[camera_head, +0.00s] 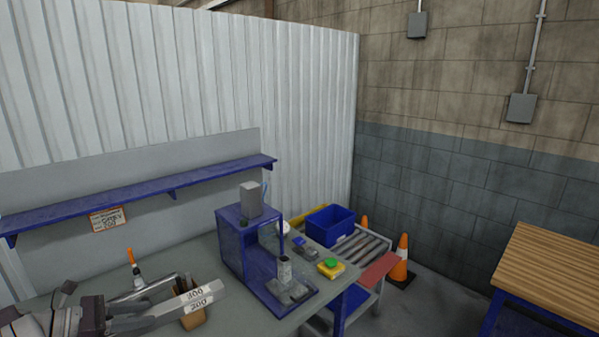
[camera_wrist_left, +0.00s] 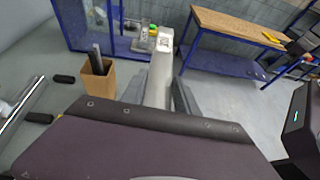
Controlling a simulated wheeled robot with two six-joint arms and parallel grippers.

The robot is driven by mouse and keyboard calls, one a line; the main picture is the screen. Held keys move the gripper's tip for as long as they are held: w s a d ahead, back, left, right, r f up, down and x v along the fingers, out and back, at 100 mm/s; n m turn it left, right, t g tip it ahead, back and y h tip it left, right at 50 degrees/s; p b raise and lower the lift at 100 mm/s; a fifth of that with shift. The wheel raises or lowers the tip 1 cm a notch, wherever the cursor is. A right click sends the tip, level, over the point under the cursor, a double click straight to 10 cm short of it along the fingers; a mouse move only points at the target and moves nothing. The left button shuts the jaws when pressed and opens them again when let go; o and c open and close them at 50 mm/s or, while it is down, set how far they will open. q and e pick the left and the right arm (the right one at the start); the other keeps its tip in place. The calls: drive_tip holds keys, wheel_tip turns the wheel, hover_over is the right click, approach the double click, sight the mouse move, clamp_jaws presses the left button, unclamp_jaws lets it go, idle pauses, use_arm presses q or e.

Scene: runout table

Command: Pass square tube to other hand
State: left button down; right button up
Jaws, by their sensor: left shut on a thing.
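The square tube (camera_head: 205,294), pale grey with dark printed figures on its end, sticks out over the bench toward the right in the head view. My left gripper (camera_head: 125,314) is shut on it near the lower left of that view. The left wrist view shows the tube (camera_wrist_left: 159,75) pointing straight away between the gripper fingers, its far end free. My right gripper does not show in the head view. Dark parts at the right edge of the left wrist view look like my right arm; its jaws cannot be made out.
A blue press-like machine (camera_head: 243,248) stands on the grey bench, right of the tube. A cardboard box (camera_head: 193,317) is behind the tube, with an orange-tipped bottle (camera_head: 134,266) near it. A trolley with a blue bin (camera_head: 330,224), a cone (camera_head: 401,262) and a wood-topped table (camera_head: 548,272) are farther right.

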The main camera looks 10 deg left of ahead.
sight(178, 317)
use_arm(q)
drive_tip(key=shift+m+g+h, duration=0.3)
drive_tip(key=shift+h, duration=0.1)
drive_tip(key=w+d+f, duration=0.1)
drive_tip(key=w+d+f+b, duration=0.1)
drive_tip(key=d+f, duration=0.1)
drive_tip(key=shift+w+d+f, duration=0.15)
drive_tip(key=s+d+f+b, duration=0.2)
drive_tip(key=d+f, duration=0.7)
drive_tip(key=d, duration=0.3)
drive_tip(key=s+d+f+m+g+h+b, duration=0.1)
drive_tip(key=s+d+f+b, duration=0.1)
drive_tip(key=d+f, duration=0.8)
drive_tip(key=shift+s+d+b, duration=0.35)
drive_tip(key=shift+d+b, duration=0.3)
drive_tip(key=shift+d, duration=0.35)
drive_tip(key=shift+d+r, duration=0.1)
